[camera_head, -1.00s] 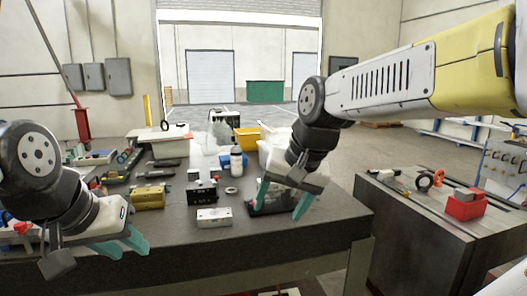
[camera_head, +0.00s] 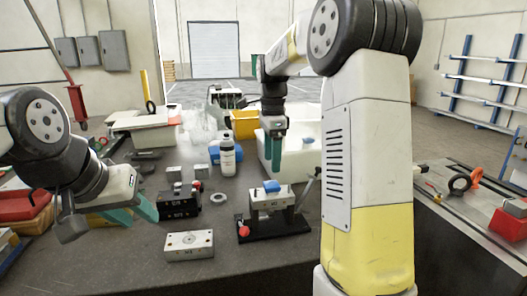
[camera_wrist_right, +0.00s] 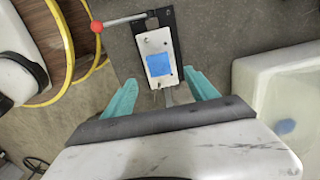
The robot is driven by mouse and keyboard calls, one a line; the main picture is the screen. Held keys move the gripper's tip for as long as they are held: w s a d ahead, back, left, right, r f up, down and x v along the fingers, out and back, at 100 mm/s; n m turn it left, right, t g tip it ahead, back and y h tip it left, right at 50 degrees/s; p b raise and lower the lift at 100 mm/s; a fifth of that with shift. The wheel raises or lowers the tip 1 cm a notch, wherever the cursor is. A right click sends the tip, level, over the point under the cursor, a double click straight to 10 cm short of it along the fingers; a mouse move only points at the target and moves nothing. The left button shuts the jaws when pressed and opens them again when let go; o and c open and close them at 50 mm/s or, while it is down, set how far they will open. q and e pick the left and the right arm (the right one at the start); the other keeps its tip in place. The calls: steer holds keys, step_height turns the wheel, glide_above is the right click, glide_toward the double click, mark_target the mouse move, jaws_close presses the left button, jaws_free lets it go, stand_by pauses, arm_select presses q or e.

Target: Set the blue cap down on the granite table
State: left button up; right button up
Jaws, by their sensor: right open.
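The blue cap (camera_head: 272,186) appears as a small blue block on the white block (camera_head: 264,203) of a black clamp fixture. In the right wrist view the cap (camera_wrist_right: 163,64) is a blue square on the white top face. My right gripper (camera_head: 273,158) is above and behind the fixture in the head view. In the right wrist view its teal fingers (camera_wrist_right: 160,76) are apart, with the fixture in view beyond them and nothing held. My left gripper (camera_head: 138,213) is at the left, fingers apart and empty. The dark granite table (camera_head: 235,262) lies under the fixture.
A red-knobbed lever (camera_head: 243,231) stands at the fixture's left. A bottle (camera_head: 227,157) and white bin (camera_head: 300,145) stand behind. The front of the table is bare.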

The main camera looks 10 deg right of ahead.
mark_target(272, 184)
step_height(272, 184, down, 8)
steer(key=shift+r, duration=0.25)
steer(key=shift+s, duration=0.1)
steer(key=shift+c, duration=0.2)
steer(key=c, duration=1.4)
steer(key=shift+r, duration=1.05)
